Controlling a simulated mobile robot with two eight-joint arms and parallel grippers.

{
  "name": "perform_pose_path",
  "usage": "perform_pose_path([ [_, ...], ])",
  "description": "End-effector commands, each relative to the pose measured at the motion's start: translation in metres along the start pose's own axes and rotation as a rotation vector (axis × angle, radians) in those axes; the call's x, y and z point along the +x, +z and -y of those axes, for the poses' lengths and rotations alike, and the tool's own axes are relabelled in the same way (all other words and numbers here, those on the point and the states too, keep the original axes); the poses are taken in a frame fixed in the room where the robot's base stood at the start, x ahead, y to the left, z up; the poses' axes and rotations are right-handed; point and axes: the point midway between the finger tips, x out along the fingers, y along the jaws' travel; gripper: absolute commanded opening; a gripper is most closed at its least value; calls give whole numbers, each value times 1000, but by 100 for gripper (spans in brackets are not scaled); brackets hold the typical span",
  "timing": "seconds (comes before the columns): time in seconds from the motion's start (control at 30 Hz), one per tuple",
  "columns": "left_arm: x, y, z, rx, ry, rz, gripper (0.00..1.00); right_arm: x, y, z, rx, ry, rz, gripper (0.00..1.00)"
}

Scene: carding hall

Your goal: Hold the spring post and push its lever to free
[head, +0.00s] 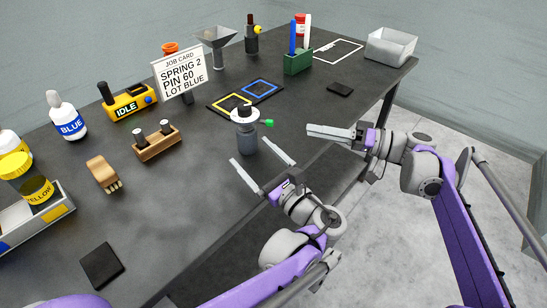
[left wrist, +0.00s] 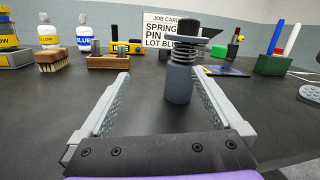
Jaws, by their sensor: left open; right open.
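The spring post (head: 246,138) stands upright near the table's front edge, a grey cylinder with a coil and a pale collar below a dark top. Its lever (head: 268,122) has a green tip and points right in the head view. My left gripper (head: 249,150) is open, its fingers reaching toward the post from the front. In the left wrist view the post (left wrist: 180,84) stands between the finger lines, closer to the right finger; contact cannot be told. My right gripper (head: 308,130) is open and empty, right of the lever and apart from it, pointing left.
Behind the post are yellow and blue outlined squares (head: 247,94) and a job card (head: 180,76). A wooden block with pins (head: 157,143), a brush (head: 104,174) and the yellow IDLE box (head: 127,102) stand left. A green holder (head: 298,63) stands behind right.

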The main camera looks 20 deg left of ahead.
Motion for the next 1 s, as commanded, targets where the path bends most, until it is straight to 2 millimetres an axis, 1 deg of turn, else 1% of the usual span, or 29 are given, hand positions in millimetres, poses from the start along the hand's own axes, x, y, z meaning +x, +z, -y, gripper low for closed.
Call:
perform_pose_path([
  [0.03,-6,-6,14,48,3,-31,100,0,0,0,0,0,0,50],
  [0.1,-13,-14,26,109,9,-69,100,0,0,0,0,0,0,50],
  [0.23,-17,-22,36,172,15,-108,100,0,0,0,0,0,0,50],
  [0.33,-11,-24,38,184,17,-116,100,0,0,0,0,0,0,50],
  [0.47,9,-26,36,184,18,-115,100,0,0,0,0,0,0,50],
  [0.6,36,-29,36,184,19,-115,100,0,0,0,0,0,0,50],
  [0.8,68,-33,35,182,17,-115,100,0,0,0,0,0,0,50],
  [0.9,79,-34,35,181,16,-116,100,0,0,0,0,0,0,50],
  [1.0,85,-35,35,181,17,-115,100,0,0,0,0,0,0,50],
])
